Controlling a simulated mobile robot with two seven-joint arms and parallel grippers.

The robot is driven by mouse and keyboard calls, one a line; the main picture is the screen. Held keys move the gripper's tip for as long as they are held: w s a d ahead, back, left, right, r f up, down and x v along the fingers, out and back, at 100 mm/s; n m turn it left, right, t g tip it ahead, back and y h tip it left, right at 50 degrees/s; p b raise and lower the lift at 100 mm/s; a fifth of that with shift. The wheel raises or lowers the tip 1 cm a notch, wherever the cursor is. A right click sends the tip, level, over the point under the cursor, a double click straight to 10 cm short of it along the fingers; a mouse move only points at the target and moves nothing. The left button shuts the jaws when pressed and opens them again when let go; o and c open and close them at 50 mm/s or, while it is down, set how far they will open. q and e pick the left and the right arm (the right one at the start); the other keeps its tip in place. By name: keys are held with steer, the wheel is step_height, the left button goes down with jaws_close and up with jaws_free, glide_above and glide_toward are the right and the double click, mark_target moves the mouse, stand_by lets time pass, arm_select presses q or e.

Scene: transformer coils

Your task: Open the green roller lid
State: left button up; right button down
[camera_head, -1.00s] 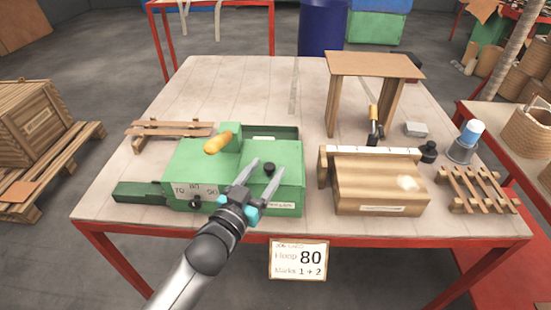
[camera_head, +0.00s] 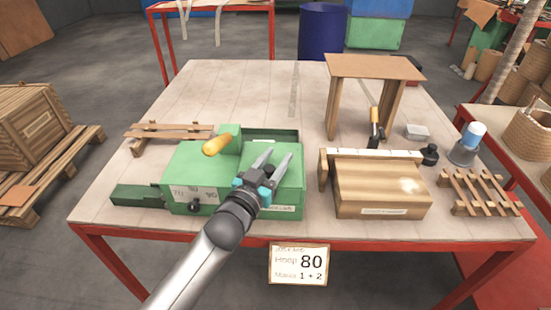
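The green machine box (camera_head: 205,165) sits at the left of the table. Its flat green lid (camera_head: 296,185) carries a label on the front edge and looks closed. My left gripper (camera_head: 279,154) is over the lid with its two fingers apart, pointing away from me. The lid's small black knob (camera_head: 268,169) shows between the fingers, partly hidden; I cannot tell whether they touch it. A crank with a yellow handle (camera_head: 217,144) stands on the box, left of my gripper. My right gripper is not in view.
A wooden box (camera_head: 380,185) with a hinged-looking top stands to the right. A wooden stand (camera_head: 375,67) is behind it. Small slatted racks lie at the table's left (camera_head: 170,135) and right (camera_head: 480,190). The table's back left (camera_head: 235,90) is clear.

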arm_select(q)
jaws_close()
stand_by(1.1)
